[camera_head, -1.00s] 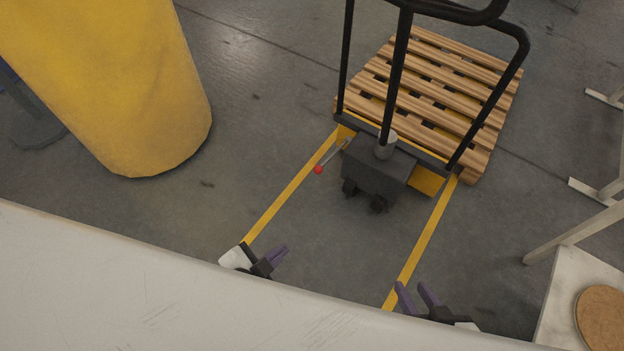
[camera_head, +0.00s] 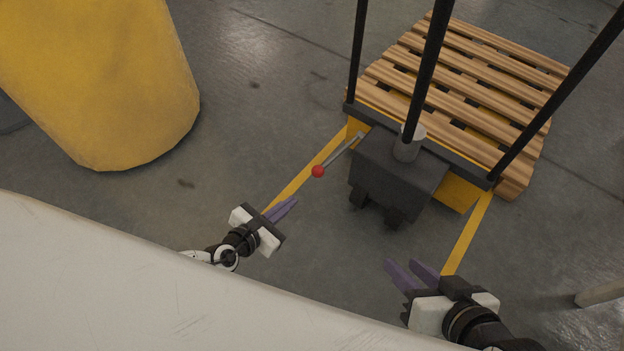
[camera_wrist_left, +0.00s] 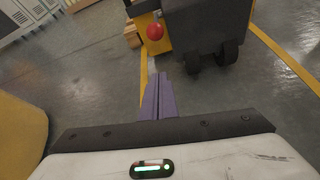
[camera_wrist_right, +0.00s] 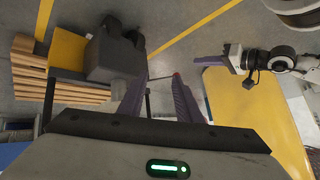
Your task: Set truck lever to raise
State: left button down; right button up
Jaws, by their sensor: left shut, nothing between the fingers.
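The truck lever (camera_head: 340,155) is a thin grey rod with a red ball knob (camera_head: 318,171), angled out to the left of the pallet truck's dark body (camera_head: 395,178). The knob also shows in the left wrist view (camera_wrist_left: 154,32), above the fingertips. My left gripper (camera_head: 290,203) is shut and empty, its purple fingers pointing toward the knob with a gap between. My right gripper (camera_head: 407,266) is open and empty, in front of the truck body and apart from it. In the right wrist view its two purple fingers (camera_wrist_right: 152,98) stand apart.
A wooden pallet (camera_head: 460,80) lies behind the truck, under black handle bars (camera_head: 427,70). A large yellow column (camera_head: 100,85) stands at the left. Yellow lines (camera_head: 465,235) run on the open grey floor.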

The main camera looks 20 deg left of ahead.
pick_arm(q)
jog(key=shift+s, duration=0.1)
pick_arm(e)
jog(key=shift+s, duration=0.1)
